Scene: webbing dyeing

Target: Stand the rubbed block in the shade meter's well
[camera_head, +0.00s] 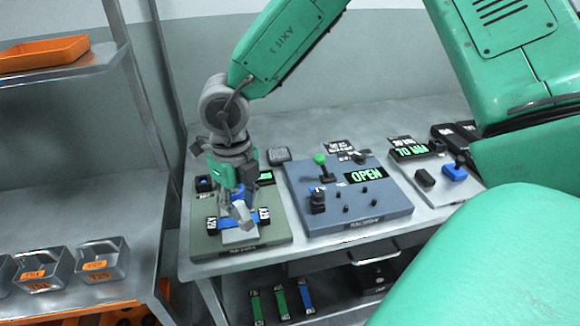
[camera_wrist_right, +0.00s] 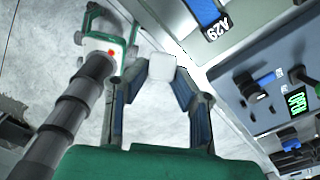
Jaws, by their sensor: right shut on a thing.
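My right gripper (camera_head: 243,212) points down over the olive-green panel (camera_head: 211,242) at the left of the bench. In the right wrist view its two fingers (camera_wrist_right: 160,75) are shut on a small whitish block (camera_wrist_right: 162,66). A pale grey patch (camera_head: 237,236) shows just below the fingertips in the head view; I cannot tell whether it is the block or part of the panel. No legible label marks the shade meter, and no well shows clearly. My left gripper is not in view.
The blue-grey panel (camera_head: 388,219) with a green-knobbed lever and an OPEN display stands right of the gripper. Metal bins (camera_head: 104,263) stand on the left rack.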

